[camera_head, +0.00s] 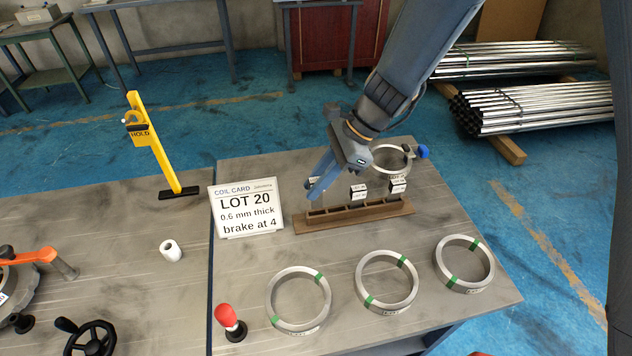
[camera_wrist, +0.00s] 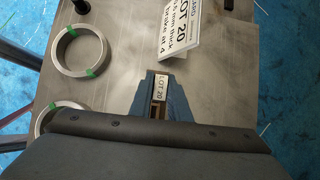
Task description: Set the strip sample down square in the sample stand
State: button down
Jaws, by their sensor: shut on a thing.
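My gripper (camera_head: 318,188) is shut on the strip sample, at the left end of the wooden sample stand (camera_head: 355,219). The sample's white tag (camera_head: 311,183) shows beside the fingers in the head view; the fingers hide most of the strip. In the wrist view the tag, reading LOT 20 (camera_wrist: 158,88), sits between the two fingers (camera_wrist: 160,92), with brown wood visible just below it. Two other tagged samples stand in the stand, one near the middle (camera_head: 358,192) and one at the right (camera_head: 398,185). I cannot tell whether the held strip touches the stand's base.
A coil card (camera_head: 247,208) reading LOT 20 stands close left of the stand. Three steel rings (camera_head: 387,282) with green marks lie in front. A red-topped knob (camera_head: 229,318) is at the front left. Another ring (camera_head: 392,158) and a blue item (camera_head: 422,151) are behind the stand.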

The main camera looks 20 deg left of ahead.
aim_at(316, 208)
jog(key=shift+f+b, duration=1.4)
jog(key=shift+f, duration=1)
jog(key=c, duration=1.6)
grip_release()
jog(key=shift+r, duration=0.1)
jog(key=b+v, duration=0.1)
jog(key=v, duration=0.7)
jog(key=s+d+n+t+h, duration=0.1)
jog(key=d+n, duration=0.3)
jog(key=d, duration=0.6)
jog(key=s+d+n+t+h, duration=0.1)
jog(key=s+d+n+h, duration=0.2)
jog(key=d, duration=0.7)
jog(key=s+d+n+t+h, duration=0.1)
jog(key=d+n, duration=0.4)
jog(key=d, duration=0.6)
jog(key=shift+s+t+h, duration=0.4)
jog(key=shift+s+t, duration=0.2)
jog(key=shift+s, duration=0.05)
